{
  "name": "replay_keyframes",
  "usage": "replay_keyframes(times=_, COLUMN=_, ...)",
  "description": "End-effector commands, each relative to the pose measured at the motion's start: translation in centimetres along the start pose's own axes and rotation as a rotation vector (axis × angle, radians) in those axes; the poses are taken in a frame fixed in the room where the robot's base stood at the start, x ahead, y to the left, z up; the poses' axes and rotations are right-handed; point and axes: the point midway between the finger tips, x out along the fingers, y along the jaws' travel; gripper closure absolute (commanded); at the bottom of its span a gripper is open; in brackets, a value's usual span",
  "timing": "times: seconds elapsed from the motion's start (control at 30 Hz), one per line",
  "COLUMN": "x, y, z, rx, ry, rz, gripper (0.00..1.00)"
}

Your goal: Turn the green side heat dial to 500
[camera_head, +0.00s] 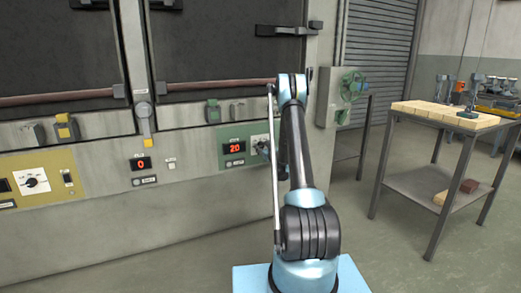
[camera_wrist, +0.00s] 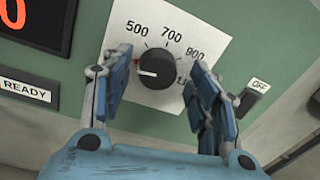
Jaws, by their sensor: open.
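The green side heat panel (camera_head: 233,147) shows a red 20 on its display (camera_head: 234,149). In the wrist view its black round dial (camera_wrist: 160,69) sits on a white plate marked 500, 700, 900 and a partly hidden higher number. The dial's white pointer line points left, a little below the 500 label. My gripper (camera_wrist: 163,66) is open, with one blue finger on each side of the dial. I cannot tell whether the fingers touch it. In the head view my gripper (camera_head: 263,147) is at the panel and partly hides the dial.
An OFF switch (camera_wrist: 246,100) is just right of my right finger. A READY label (camera_wrist: 28,91) is at left. A yellow panel (camera_head: 38,180) with another dial is far left. A table (camera_head: 432,118) with bricks stands at right. Floor between is clear.

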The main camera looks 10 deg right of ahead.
Motion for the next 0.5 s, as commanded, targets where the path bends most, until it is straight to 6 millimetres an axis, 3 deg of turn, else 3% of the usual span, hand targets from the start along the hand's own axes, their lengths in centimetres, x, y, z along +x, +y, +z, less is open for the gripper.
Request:
replay_keyframes(times=0.27, x=0.24, y=0.72, z=0.12, rx=0.000, ry=-0.001, rz=0.007, gripper=0.47)
replay_keyframes(times=0.43, x=0.29, y=0.95, z=0.16, rx=0.000, ry=-0.002, rz=0.009, gripper=0.86)
replay_keyframes(times=0.5, x=0.30, y=0.99, z=0.17, rx=0.000, ry=-0.002, rz=0.009, gripper=0.90)
